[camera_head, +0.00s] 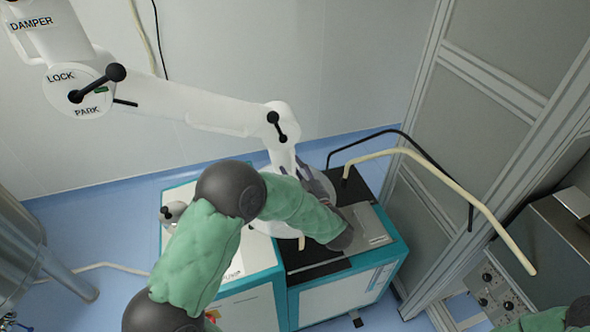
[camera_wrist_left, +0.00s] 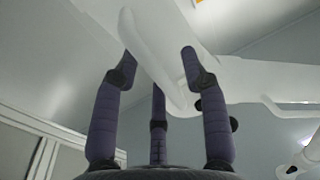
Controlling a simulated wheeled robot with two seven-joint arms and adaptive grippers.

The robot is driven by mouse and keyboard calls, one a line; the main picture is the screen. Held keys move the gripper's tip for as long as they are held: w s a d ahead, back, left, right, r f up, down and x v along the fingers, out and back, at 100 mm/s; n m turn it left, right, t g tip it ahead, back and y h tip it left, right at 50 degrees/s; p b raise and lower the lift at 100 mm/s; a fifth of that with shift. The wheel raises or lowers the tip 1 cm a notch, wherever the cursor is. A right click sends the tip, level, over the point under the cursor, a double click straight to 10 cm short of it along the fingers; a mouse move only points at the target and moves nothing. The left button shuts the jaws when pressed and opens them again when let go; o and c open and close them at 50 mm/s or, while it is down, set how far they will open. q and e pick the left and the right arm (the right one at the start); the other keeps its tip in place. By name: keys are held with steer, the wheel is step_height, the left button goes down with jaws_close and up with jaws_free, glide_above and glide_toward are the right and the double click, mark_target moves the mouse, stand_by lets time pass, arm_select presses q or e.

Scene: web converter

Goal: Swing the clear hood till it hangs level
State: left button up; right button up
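The clear hood (camera_head: 257,159) hangs at the end of the white jointed arm (camera_head: 225,114) above the machine. In the head view my left arm covers most of it, so its tilt is hard to judge. My left gripper (camera_head: 316,180) is beside the hood, under the arm's last joint, partly hidden by my forearm. In the left wrist view, the left gripper's dark purple fingers (camera_wrist_left: 159,60) are spread, with a smooth white bar (camera_wrist_left: 150,62) between them. Whether they touch it is unclear. A pale surface, perhaps the hood (camera_wrist_left: 50,60), fills the left side. My right gripper is out of view.
A teal-and-white machine (camera_head: 345,300) with a dark top stands below the hood. A cream bent rail (camera_head: 440,175) and a black one cross the right side, near a grey framed cabinet (camera_head: 470,100). A metal vessel (camera_head: 40,260) stands at lower left.

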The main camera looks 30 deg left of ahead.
arm_select(q)
steer(key=r+v, duration=0.1)
steer(key=v, duration=1.1)
steer(key=shift+f, duration=0.4)
steer(key=shift+f, duration=0.1)
